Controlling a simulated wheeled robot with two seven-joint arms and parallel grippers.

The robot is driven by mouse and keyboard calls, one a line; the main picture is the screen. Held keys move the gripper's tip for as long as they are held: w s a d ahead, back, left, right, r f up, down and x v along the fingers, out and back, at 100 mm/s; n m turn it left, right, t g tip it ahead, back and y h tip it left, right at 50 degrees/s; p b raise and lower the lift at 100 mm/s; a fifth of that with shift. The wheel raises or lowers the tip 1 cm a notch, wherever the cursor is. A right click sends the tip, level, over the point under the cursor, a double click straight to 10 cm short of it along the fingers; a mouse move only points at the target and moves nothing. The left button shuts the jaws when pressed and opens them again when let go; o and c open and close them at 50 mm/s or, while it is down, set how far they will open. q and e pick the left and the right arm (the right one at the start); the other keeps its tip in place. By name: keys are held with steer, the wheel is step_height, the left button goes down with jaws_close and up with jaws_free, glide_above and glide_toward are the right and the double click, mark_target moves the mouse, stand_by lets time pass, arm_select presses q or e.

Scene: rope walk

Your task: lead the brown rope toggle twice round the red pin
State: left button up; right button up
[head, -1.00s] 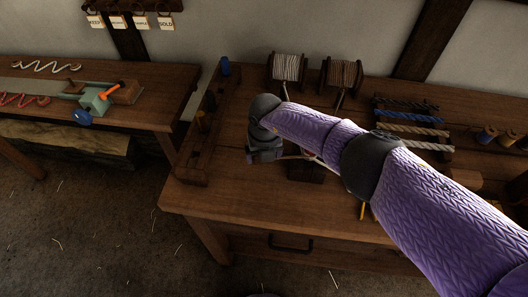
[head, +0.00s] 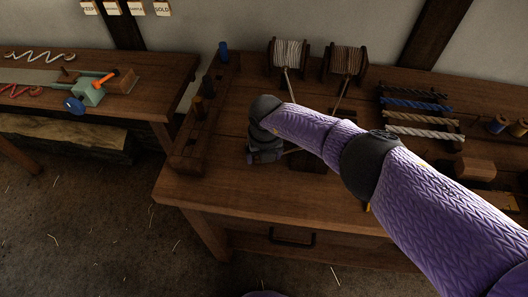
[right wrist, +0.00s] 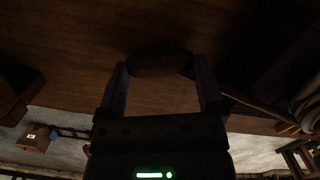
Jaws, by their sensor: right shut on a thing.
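My right gripper (head: 264,152) is low over the workbench, seen from behind its purple sleeve in the head view. In the right wrist view its two fingers are on either side of the dark brown toggle (right wrist: 160,63), which it holds crosswise. A thin pale length of rope (head: 293,151) shows beside the gripper in the head view. I cannot make out the red pin; my right arm covers part of the bench. My left gripper is not in view.
A wooden rack (head: 186,150) with a blue peg (head: 223,50) and darker pegs stands left of the gripper. Two rope spools (head: 288,56) stand at the back. A dark block (head: 310,161) is partly under my arm. Rope samples (head: 415,117) lie to the right. The front left bench top is clear.

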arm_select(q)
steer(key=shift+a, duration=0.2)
arm_select(e)
steer(key=o, duration=0.9)
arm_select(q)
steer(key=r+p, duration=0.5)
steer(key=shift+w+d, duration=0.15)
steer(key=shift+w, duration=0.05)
arm_select(e)
steer(key=shift+o, duration=0.2)
step_height(320, 180, up, 10)
steer(key=s, duration=0.1)
steer(key=shift+f, duration=0.15)
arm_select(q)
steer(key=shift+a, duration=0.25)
arm_select(e)
steer(key=shift+s, duration=0.1)
